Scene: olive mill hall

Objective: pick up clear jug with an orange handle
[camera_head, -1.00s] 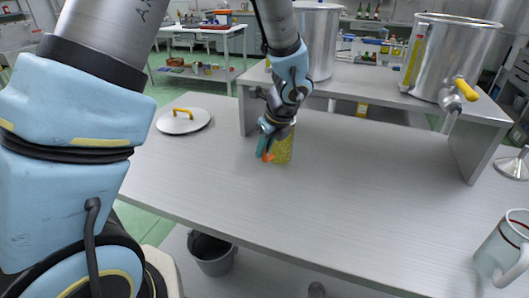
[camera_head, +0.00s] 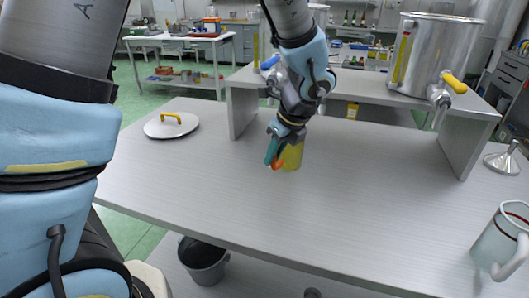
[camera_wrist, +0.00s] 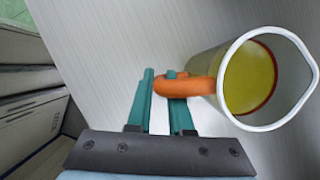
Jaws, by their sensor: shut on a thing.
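The clear jug with an orange handle (camera_head: 291,156) is at the middle of the steel table in the head view, partly behind my gripper (camera_head: 276,154), and its body looks yellow. In the wrist view the jug (camera_wrist: 250,80) is at the right, with a white rim and yellow inside. My gripper (camera_wrist: 160,95) is shut on its orange handle (camera_wrist: 195,87), which runs in between the teal fingers. I cannot tell whether the jug's base touches the table.
A steel riser (camera_head: 455,145) stands behind, bearing a steel vessel with a yellow-handled tap (camera_head: 430,60). A lid (camera_head: 172,127) lies left. A funnel (camera_head: 503,161) and a pale jug (camera_head: 497,240) stand right. A bucket (camera_head: 203,262) is below. The table's front middle is clear.

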